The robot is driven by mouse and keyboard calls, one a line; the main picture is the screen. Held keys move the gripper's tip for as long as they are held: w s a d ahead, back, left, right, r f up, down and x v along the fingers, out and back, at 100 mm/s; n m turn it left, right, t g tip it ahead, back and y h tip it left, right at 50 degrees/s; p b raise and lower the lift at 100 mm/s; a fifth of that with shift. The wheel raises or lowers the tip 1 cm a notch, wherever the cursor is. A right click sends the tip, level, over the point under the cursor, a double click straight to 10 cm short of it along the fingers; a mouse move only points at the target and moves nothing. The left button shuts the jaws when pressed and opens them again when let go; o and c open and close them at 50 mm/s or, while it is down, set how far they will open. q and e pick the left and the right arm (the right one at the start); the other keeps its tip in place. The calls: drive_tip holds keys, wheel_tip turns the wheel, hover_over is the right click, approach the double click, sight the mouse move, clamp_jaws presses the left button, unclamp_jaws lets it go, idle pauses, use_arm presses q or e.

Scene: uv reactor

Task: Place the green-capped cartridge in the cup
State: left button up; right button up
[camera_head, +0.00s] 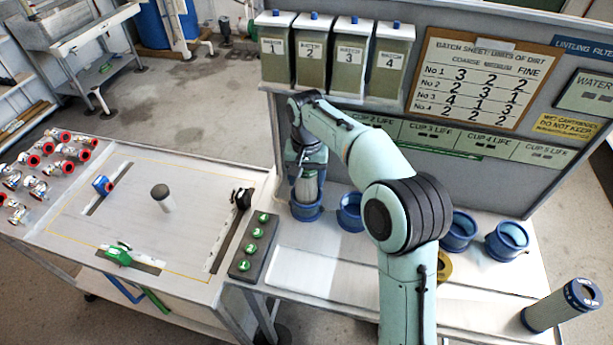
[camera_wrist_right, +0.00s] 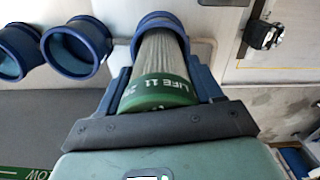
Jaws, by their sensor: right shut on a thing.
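The green-capped cartridge (camera_wrist_right: 162,88) has a pale pleated body and a green band marked "LIFE 11" in the right wrist view. My right gripper (camera_wrist_right: 163,78) is shut on it, with one finger on each side. The cartridge's far end is inside the rim of a blue cup (camera_wrist_right: 150,22); how deep it sits is hidden. In the head view, the pale body of the cartridge (camera_head: 307,186) stands upright in the leftmost blue cup (camera_head: 306,212), below my right gripper (camera_head: 308,168). The gripper hides its cap there. My left gripper is not in view.
More blue cups (camera_head: 350,213) (camera_head: 459,232) (camera_head: 507,241) line the bench. A panel with green buttons (camera_head: 252,246) and a table with a grey cylinder (camera_head: 163,198) are left. Batch containers (camera_head: 313,50) hang above.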

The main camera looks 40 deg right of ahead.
drive_tip(key=shift+f, duration=0.15)
drive_tip(key=o, duration=1.1)
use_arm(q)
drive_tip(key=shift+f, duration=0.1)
use_arm(e)
drive_tip(key=shift+o, duration=0.2)
wheel_tip(320, 180, up, 8)
drive_tip(key=shift+f+p, duration=0.1)
drive_tip(key=shift+p, duration=0.75)
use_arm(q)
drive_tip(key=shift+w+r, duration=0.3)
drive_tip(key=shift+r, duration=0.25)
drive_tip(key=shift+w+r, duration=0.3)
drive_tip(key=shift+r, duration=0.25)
